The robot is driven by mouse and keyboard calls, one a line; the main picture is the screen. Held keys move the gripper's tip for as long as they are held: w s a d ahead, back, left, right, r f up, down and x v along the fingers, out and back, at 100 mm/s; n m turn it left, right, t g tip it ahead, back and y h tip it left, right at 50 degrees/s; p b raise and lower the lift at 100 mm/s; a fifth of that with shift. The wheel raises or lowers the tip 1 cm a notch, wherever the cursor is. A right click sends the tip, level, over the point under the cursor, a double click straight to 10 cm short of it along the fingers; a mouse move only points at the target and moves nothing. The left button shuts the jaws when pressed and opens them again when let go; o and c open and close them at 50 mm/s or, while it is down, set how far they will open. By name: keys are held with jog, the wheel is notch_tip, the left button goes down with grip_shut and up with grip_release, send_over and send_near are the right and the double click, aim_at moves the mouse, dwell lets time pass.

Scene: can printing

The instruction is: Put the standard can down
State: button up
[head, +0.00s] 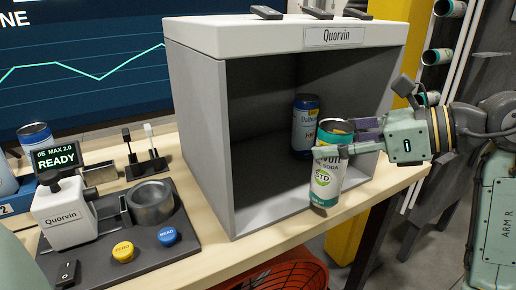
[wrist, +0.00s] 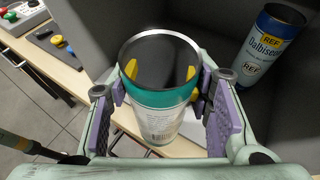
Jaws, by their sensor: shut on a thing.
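The standard can (head: 326,183), white and teal with an STD mark and an open top, is upright at the front opening of the grey Quorvin booth (head: 196,110). My gripper (head: 350,143) reaches in from the right and is shut on its upper part. In the wrist view the can (wrist: 160,112) stands between the two purple finger pads. Its base looks close to the booth's front floor edge; I cannot tell whether it touches. A blue REF can (head: 304,128) stands inside the booth, behind the standard can; it also shows in the wrist view (wrist: 266,48).
The booth floor left of the cans is clear. On the table (head: 225,262) at left are a gauge with a READY display (head: 56,157), a grey ring holder (head: 151,203) and yellow and blue buttons. A red basket (head: 275,275) is below the table edge.

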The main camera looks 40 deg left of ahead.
jog(key=s+a+p, duration=0.1)
jog(key=a+p, duration=0.1)
jog(key=a, duration=0.6)
jog(key=s+a+f+p, duration=0.1)
jog(key=a+p, duration=0.2)
jog(key=a, duration=0.5)
jog(key=shift+s+a+f, duration=0.15)
jog(key=shift+s+f, duration=0.15)
jog(key=shift+f+b, duration=0.3)
jog(key=o, duration=0.8)
jog(key=shift+r, duration=0.1)
jog(key=b+v, duration=0.1)
jog(key=v, duration=0.5)
jog(key=b+v, duration=0.1)
jog(key=v, duration=0.5)
jog(key=shift+r+b, duration=0.3)
